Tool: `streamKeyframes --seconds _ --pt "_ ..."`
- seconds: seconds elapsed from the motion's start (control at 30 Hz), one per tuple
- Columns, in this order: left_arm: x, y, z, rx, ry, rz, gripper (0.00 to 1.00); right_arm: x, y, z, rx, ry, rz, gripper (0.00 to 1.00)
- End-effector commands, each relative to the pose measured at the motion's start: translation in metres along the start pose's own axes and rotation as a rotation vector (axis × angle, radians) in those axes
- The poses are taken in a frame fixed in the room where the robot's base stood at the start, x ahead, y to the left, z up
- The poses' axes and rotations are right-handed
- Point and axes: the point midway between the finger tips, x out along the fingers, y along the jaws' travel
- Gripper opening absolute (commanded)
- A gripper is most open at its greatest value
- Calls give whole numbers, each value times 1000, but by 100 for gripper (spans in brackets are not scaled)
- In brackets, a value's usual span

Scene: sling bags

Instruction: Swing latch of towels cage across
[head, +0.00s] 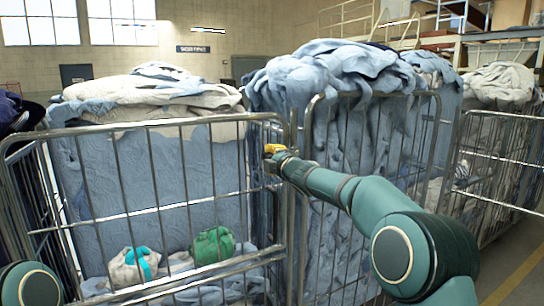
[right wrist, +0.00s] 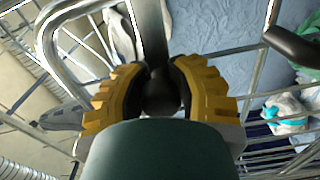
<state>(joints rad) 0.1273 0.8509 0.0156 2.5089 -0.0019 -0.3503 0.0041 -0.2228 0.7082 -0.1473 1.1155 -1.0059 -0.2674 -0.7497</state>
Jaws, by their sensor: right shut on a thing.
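The towels cage (head: 130,213) is a metal wire cage at the left in the head view, filled with blue and white cloth. My right gripper (head: 272,151) is at the upper right corner of its front, by the upright next to the neighbouring cage. In the right wrist view, the yellow fingers of my right gripper (right wrist: 163,98) are closed around a dark rounded end. A grey bar, seemingly the latch (right wrist: 151,36), runs up from between them. The fingers hide part of the latch, and it is too small to make out in the head view. My left gripper is not in view.
A second wire cage (head: 310,240) heaped with blue cloth stands close on the right. Another cage (head: 502,144) stands further right. A white and turquoise bundle (head: 133,266) and a green bundle (head: 213,246) lie low in the left cage. Floor shows at the lower right.

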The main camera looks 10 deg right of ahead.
Motion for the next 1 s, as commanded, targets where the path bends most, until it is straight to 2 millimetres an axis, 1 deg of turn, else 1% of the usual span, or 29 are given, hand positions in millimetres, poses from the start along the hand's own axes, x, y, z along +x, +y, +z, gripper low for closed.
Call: streamKeyframes --seconds 0.1,0.3,0.77,0.8,0.9,1.0 --pt "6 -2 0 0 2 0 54 2 -3 2 -51 -1 6 0" --pt "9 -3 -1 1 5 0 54 3 -7 3 -99 0 5 0" --pt "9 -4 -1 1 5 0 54 4 -11 4 -110 -1 -1 0" --pt "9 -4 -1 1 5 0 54 4 -11 4 -110 -1 -2 32" --pt "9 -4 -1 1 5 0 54 4 -11 3 -109 -1 -1 62" --pt "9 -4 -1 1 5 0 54 4 -10 3 -108 0 1 62"
